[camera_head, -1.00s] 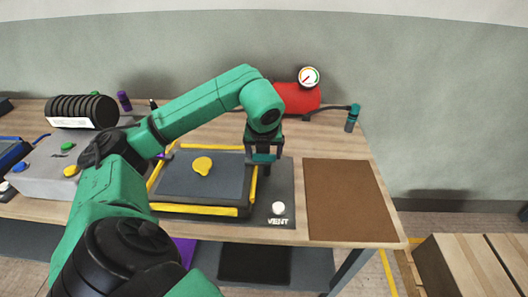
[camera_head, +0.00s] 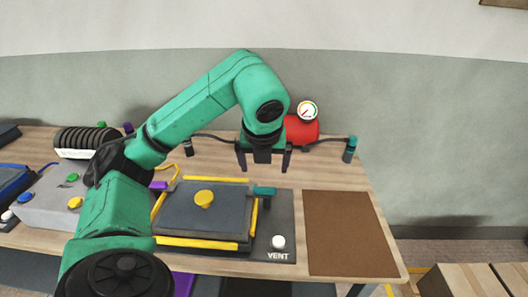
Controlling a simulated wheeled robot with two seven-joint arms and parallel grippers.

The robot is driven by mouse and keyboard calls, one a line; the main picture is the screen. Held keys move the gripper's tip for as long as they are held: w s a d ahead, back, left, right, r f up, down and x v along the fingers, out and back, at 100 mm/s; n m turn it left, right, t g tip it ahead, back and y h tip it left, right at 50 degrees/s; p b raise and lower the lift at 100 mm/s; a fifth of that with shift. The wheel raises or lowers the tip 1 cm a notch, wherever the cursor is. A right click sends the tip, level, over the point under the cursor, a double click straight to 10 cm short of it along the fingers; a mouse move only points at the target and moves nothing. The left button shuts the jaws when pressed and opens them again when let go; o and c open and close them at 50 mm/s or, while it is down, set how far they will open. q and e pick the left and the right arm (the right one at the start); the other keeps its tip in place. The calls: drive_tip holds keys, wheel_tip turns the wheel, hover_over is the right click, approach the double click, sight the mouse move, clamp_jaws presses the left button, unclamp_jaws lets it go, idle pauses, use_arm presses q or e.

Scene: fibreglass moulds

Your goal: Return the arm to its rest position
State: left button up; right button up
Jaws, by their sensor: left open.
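My left arm is green with black joints and reaches in from the left over the bench. My left gripper (camera_head: 263,168) is open and empty, pointing down above the bench behind the mould. Below it, a teal-handled piece (camera_head: 265,191) stands at the right edge of the dark mould plate (camera_head: 220,215), apart from the fingers. The plate has yellow bars along its edges and a yellow knob (camera_head: 204,198) on top. My right gripper does not show.
A red tank (camera_head: 299,132) with a gauge stands at the back. A brown mat (camera_head: 347,234) lies clear at the right. A white VENT button (camera_head: 278,242) is at the mould base's front right. A grey control box (camera_head: 52,195) and a black coil (camera_head: 85,140) are at the left.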

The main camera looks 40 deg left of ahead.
use_arm(q)
drive_tip(key=shift+v, duration=0.95)
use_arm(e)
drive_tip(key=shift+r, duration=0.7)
